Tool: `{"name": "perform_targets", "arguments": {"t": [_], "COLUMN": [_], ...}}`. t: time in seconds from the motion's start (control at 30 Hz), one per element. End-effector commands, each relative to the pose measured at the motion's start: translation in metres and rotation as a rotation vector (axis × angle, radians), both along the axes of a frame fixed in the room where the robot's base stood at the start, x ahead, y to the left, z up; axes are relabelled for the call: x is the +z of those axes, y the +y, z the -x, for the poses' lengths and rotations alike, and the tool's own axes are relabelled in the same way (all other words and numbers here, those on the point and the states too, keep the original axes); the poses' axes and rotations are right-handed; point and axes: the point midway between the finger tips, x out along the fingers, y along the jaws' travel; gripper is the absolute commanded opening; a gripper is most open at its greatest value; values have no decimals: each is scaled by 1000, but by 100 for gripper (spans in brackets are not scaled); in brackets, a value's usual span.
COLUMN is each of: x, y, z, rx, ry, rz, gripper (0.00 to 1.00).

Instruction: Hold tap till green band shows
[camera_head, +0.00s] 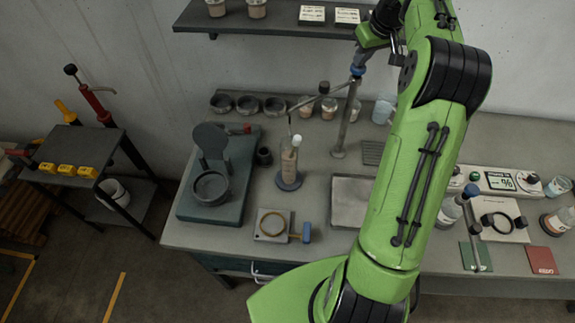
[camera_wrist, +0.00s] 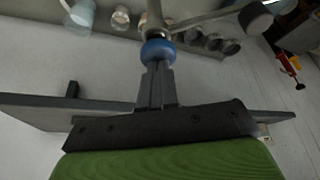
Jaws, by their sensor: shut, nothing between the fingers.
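A tap stand (camera_head: 346,122) rises from the bench as a grey post with a blue knob (camera_head: 357,70) on top. A thin arm runs left from it to a spout above a clear cylinder (camera_head: 289,165) with pinkish-beige contents, standing upright on a blue-grey base. I cannot make out a green band on the cylinder. My gripper (camera_head: 361,62) is shut and empty, its fingertips right at the knob. In the wrist view the closed fingers (camera_wrist: 157,68) meet the blue knob (camera_wrist: 157,50) or stop just short of it; I cannot tell which.
A dark press or pan stand (camera_head: 211,187) is left of the cylinder. A small plate with a ring (camera_head: 271,224) lies in front. Bowls and jars line the wall. A shelf (camera_head: 280,27) hangs above. A meter (camera_head: 500,181) and bottles are at right.

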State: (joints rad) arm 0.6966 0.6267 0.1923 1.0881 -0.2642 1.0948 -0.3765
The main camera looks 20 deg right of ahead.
Motion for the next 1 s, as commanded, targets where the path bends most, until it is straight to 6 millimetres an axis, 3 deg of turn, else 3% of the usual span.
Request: {"name": "perform_targets", "arguments": {"t": [0.57,1.0], "x": [45,43], "y": [0,0], "z": [0,0], "rx": [0,0], "ry": [1,0], "rz": [0,0], "gripper": [0,0]}}
